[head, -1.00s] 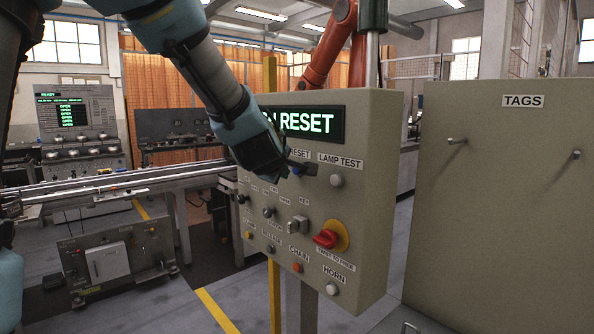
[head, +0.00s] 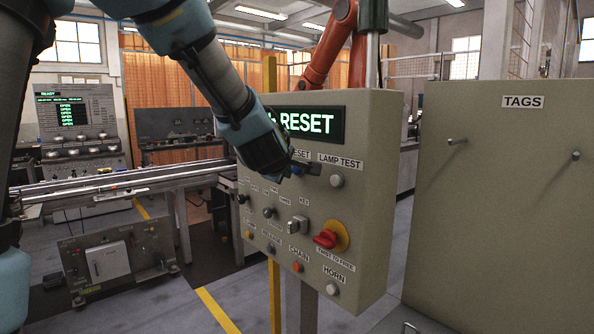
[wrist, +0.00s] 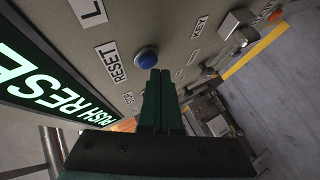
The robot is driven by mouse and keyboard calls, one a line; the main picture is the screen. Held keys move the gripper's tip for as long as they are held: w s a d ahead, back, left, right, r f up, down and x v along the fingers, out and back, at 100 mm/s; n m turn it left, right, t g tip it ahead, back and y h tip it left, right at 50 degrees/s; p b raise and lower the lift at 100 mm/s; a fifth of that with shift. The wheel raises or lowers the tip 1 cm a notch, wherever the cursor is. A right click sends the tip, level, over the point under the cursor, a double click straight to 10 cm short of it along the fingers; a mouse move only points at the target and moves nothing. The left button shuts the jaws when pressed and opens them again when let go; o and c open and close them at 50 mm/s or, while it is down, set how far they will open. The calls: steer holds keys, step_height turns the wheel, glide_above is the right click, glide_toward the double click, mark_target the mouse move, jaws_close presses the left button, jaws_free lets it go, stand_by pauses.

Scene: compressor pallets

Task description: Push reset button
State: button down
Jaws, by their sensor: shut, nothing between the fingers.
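The blue reset button (wrist: 146,58) sits on the grey control panel beside its RESET label (wrist: 117,63) in the wrist view. My gripper is shut and empty. In the wrist view its fingertips (wrist: 160,73) lie right next to the button's edge in the picture. I cannot tell whether they touch it. The panel's lit display (wrist: 40,80) reads PUSH RESET, cut off at the edge.
A grey TAGS cabinet (head: 500,200) stands to the right. A conveyor rail (head: 120,183) runs on the left.

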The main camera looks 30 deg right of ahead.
steer(key=shift+w+d, duration=0.1)
steer(key=shift+d, duration=0.4)
stand_by(0.4)
steer(key=shift+a, duration=0.15)
steer(key=shift+s+a+b, duration=0.2)
steer(key=shift+a+b, duration=0.3)
steer(key=shift+a, duration=0.35)
steer(key=s+a+b, duration=0.1)
steer(key=a+b, duration=0.3)
steer(key=a, duration=0.2)
steer(key=shift+b, duration=0.3)
stand_by(0.6)
